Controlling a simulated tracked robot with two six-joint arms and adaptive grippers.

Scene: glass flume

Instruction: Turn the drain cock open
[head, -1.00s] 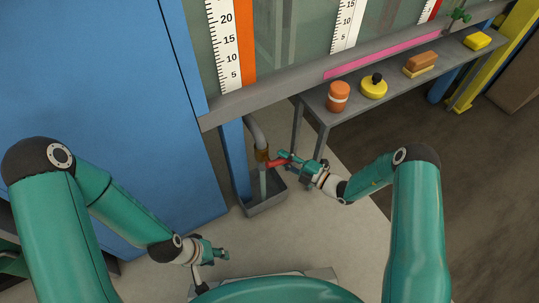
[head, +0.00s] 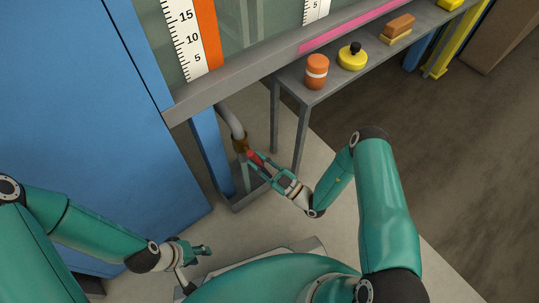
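The drain cock (head: 240,145) is a brass body at the lower end of a grey bent pipe below the flume. Its red handle (head: 254,157) points down and to the right. My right gripper (head: 256,163) is at the handle, with one finger on each side and red showing between them; it looks shut on it. The handle's outer end is hidden between the fingers. My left gripper (head: 203,249) is low, near my base, away from the cock and holding nothing visible. Its finger gap is not clear.
A grey drain box (head: 250,198) stands on the floor under the cock, beside a blue post (head: 213,150). A grey shelf (head: 335,87) right of the cock holds an orange jar (head: 316,72), a yellow round item (head: 352,57) and a brush (head: 398,28). The flume's rail (head: 240,84) runs above.

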